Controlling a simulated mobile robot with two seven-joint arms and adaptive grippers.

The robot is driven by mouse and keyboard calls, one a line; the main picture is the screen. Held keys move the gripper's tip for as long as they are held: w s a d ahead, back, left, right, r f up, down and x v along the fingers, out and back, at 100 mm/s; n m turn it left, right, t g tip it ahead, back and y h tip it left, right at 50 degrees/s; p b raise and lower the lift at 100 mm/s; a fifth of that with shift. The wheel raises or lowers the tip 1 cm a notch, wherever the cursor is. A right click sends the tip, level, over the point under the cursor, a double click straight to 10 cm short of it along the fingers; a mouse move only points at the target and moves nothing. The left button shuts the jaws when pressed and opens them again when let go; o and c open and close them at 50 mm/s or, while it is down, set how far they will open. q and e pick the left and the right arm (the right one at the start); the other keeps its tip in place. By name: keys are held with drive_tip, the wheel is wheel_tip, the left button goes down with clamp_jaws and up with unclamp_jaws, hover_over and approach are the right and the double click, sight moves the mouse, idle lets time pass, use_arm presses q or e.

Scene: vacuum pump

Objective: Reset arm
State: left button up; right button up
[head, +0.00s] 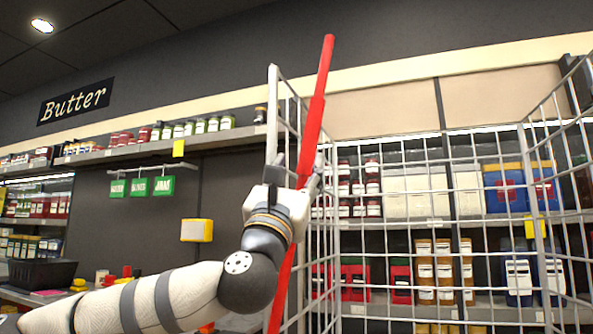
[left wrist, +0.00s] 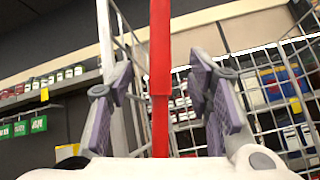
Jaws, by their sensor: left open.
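A long red bar (head: 317,100) stands nearly upright, leaning slightly, at the left edge of a wire cage (head: 273,110). My left gripper (head: 296,168) is raised at the bar and overlaps its middle. In the left wrist view my gripper's two purple-grey padded fingers (left wrist: 160,75) are spread open, one on each side of the red bar (left wrist: 160,45). Gaps show between the bar and both fingers there. How deep the bar lies between the fingers is hard to tell. My right gripper is out of view.
Shelves with jars and boxes (head: 415,185) stand behind the cage's wire mesh. More jars line a shelf (head: 210,142) at left. Green signs (head: 140,187) hang below it, and a yellow and white box (head: 196,230) is on the dark wall. A black bin (head: 40,273) sits at lower left.

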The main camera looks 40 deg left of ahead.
use_arm(q)
drive_tip(key=shift+s+d+f, duration=0.1)
drive_tip(key=shift+s+f, duration=0.2)
